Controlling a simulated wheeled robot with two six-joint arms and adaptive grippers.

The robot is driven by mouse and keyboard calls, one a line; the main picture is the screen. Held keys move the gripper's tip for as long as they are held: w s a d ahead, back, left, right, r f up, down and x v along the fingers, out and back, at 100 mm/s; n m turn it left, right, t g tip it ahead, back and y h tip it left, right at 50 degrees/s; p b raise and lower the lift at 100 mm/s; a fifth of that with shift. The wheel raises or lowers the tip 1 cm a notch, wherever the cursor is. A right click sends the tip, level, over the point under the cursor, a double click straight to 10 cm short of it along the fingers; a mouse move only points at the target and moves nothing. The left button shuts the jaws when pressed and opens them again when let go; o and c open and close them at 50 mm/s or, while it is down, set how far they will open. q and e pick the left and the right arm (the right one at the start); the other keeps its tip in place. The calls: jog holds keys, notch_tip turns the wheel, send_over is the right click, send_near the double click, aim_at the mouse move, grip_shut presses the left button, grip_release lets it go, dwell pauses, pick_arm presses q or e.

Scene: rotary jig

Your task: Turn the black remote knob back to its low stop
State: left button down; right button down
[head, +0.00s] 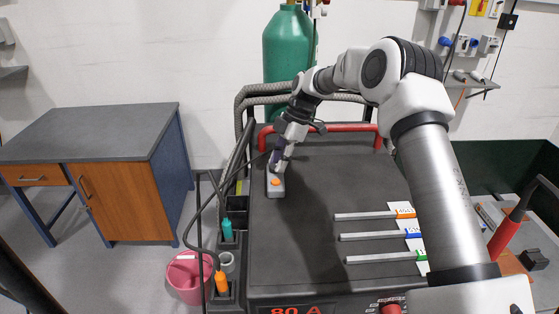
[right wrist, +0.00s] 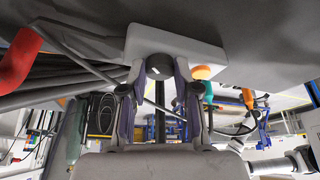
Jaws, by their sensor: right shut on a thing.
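The grey remote box (head: 276,190) lies at the far left part of the dark machine top, with an orange button on it. My right gripper (head: 278,162) comes down over the far end of the remote and hides the knob in the head view. In the right wrist view, the black knob (right wrist: 157,66) with a white mark sits on the remote (right wrist: 180,45), between the two fingers of my right gripper (right wrist: 160,80), which is shut on it. The orange button (right wrist: 202,72) is just right of the fingers. My left gripper is not in view.
Several grey rods (head: 375,237) with coloured tags lie on the right of the machine top (head: 310,225). A red rail (head: 345,128) and grey hoses are behind. A green cylinder (head: 284,50) stands at the back. A red display reading 80 A (head: 297,310) is at the front.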

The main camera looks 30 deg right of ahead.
jog(key=n+g, duration=0.1)
jog(key=n, duration=0.1)
jog(key=n+g+p, duration=0.1)
jog(key=n, duration=0.1)
jog(key=shift+w+a+f+n+p, duration=0.1)
jog(key=shift+f+n+p, duration=0.05)
jog(key=shift+n+p, duration=0.15)
jog(key=shift+w+n+g+h+p, duration=0.1)
jog(key=shift+n+g+h+p, duration=0.25)
jog(key=shift+n, duration=0.75)
jog(key=shift+n+g+h+p, duration=0.15)
jog(key=shift+n+g+p, duration=0.4)
jog(key=shift+n, duration=0.55)
jog(key=c, duration=0.8)
grip_release()
jog(key=shift+w, duration=0.2)
notch_tip(320, 180, up, 10)
jog(key=shift+f, duration=0.1)
